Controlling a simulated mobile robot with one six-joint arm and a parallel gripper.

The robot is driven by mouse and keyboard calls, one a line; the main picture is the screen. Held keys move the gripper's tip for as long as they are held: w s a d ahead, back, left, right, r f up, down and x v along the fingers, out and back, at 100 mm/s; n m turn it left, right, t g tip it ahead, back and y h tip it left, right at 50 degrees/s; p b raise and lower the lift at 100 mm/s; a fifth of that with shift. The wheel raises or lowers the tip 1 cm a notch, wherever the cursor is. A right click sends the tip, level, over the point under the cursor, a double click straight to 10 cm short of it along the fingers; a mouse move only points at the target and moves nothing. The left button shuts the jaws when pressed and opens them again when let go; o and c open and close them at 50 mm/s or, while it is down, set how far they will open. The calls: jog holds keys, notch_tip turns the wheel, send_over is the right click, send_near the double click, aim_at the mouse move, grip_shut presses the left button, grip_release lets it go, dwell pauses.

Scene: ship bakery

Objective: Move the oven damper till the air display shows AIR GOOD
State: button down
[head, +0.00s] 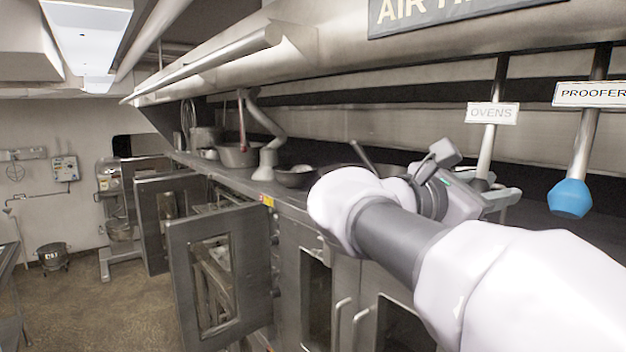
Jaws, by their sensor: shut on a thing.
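The oven damper is a metal rod (486,152) hanging below the hood, with a white label OVENS (492,113). Its lower end is at my gripper (494,190), which appears shut on it; the arm hides part of the grip. The air display (430,10) is a dark panel on the hood at the top edge. It begins with AIR; the rest of its text is cut off and unreadable.
A second rod labelled PROOFER (592,94), with a blue knob (569,197), hangs close on the right. Steel ovens with open doors (222,268) stand below. Pots (238,154) and a pan (295,176) sit on the oven top.

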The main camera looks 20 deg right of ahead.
dwell(0.8)
jog(key=w+d+h+b, duration=0.1)
jog(key=w+d+b, duration=0.1)
jog(key=d, duration=0.5)
jog(key=shift+w+d+h, duration=0.15)
jog(key=shift+w+h, duration=0.15)
jog(key=shift+w, duration=0.2)
jog(key=shift+r, duration=0.15)
jog(key=c, duration=1.1)
grip_release()
jog(key=shift+c, duration=0.2)
jog(key=shift+o, duration=0.6)
jog(key=shift+w+d, duration=0.1)
jog(key=shift+d, duration=0.05)
jog(key=shift+f, duration=0.2)
